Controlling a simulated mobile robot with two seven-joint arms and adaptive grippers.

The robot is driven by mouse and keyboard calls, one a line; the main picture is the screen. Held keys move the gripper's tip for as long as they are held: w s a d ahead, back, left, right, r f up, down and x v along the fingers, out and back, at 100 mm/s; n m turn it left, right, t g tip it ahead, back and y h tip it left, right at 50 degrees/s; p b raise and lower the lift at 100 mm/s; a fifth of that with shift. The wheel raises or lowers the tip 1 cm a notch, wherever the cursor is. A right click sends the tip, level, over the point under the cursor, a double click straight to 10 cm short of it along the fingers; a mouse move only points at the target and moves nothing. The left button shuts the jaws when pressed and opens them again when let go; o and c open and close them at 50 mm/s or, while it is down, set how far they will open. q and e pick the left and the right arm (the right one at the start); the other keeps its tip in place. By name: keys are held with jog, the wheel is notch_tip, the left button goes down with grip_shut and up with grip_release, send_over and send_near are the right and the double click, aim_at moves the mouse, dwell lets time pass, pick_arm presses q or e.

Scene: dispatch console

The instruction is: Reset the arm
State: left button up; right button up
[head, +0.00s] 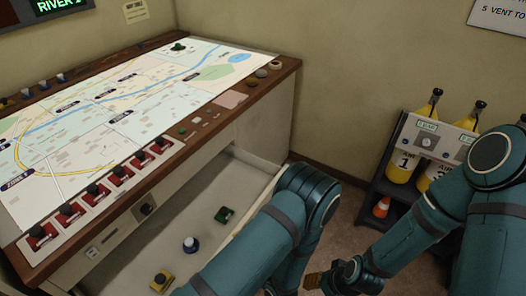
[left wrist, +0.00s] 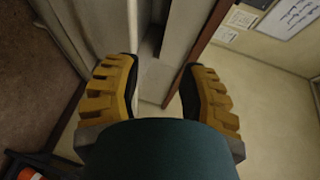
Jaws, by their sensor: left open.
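My left arm (head: 300,200) comes in from the bottom, bends at its elbow in front of the open drawer and drops back toward the bottom edge. Its gripper is hidden in the head view. In the left wrist view my left gripper (left wrist: 160,72) has its two yellow ridged fingers wide apart with nothing between them. White panels of furniture show beyond the gap. My right arm (head: 445,215) reaches in from the right. A yellow-brown finger pad of my right gripper (head: 312,281) shows at the bottom; its opening cannot be made out.
The console (head: 266,82) has a map top and several red switches along its front. Its open drawer (head: 165,228) holds a green piece (head: 224,215), a blue-and-white knob (head: 190,245) and a yellow block (head: 162,281). A rack (head: 385,186) with yellow bottles and a cone (head: 381,207) stands right.

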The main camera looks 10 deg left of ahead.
pick_arm(q)
jog(key=s+a+g, duration=0.1)
jog(key=s+g, duration=0.1)
jog(key=s+a+f+n+g, duration=0.1)
jog(key=s+a+g, duration=0.1)
jog(key=s+a+f+g+y, duration=0.1)
jog(key=s+g, duration=0.1)
jog(key=shift+s+a+n, duration=0.1)
jog(key=shift+a+n, duration=0.2)
jog(key=shift+a, duration=0.1)
jog(key=s+d+f+n+g+h, duration=0.1)
jog(key=s+d+n+g+h, duration=0.1)
jog(key=s+g+h, duration=0.35)
jog(key=s+d+f+n+g+h, duration=0.1)
jog(key=s+d+n+g+h, duration=0.15)
jog(key=s+g, duration=0.5)
jog(key=d+t+h, duration=0.2)
jog(key=d+h, duration=0.3)
jog(key=h, duration=0.1)
jog(key=w+r+n+t+h, duration=0.1)
jog(key=w+r+n+t, duration=0.2)
jog(key=w+t, duration=0.4)
jog(key=shift+w+a+r+n+h, duration=0.35)
jog(key=shift+w+a+r+h, duration=0.1)
jog(key=shift+w, duration=0.8)
